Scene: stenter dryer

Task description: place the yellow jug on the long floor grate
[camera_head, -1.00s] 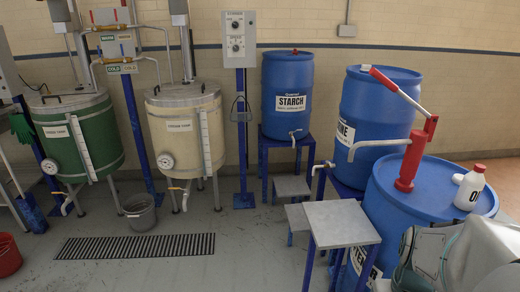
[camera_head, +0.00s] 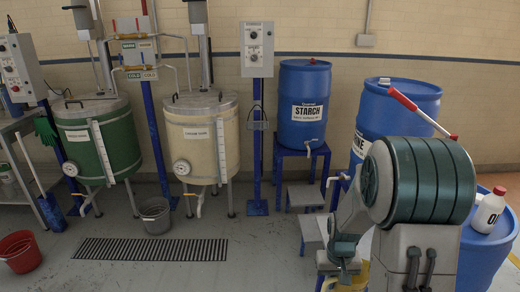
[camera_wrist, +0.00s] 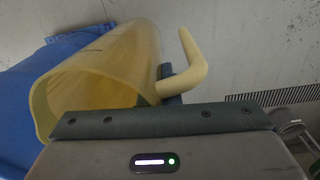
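The yellow jug (camera_wrist: 105,75) fills the left of the wrist view, tilted, with its open mouth towards the lower left. Its handle (camera_wrist: 188,68) is at my gripper (camera_wrist: 170,98), which appears shut on it; the fingertips are mostly hidden. In the head view my gripper (camera_head: 342,262) is at the lower right, with small yellow parts of the jug (camera_head: 327,264) showing around it. The long floor grate (camera_head: 150,249) is a dark slatted strip on the floor to the left, apart from the jug. Part of the grate (camera_wrist: 270,97) also shows in the wrist view.
A grey bucket (camera_head: 155,215) stands behind the grate and a red bucket (camera_head: 19,252) to its left. Green (camera_head: 98,140) and cream (camera_head: 201,140) tanks stand behind. Blue drums (camera_head: 303,100) and grey steps (camera_head: 305,196) are on the right. Floor between grate and gripper is clear.

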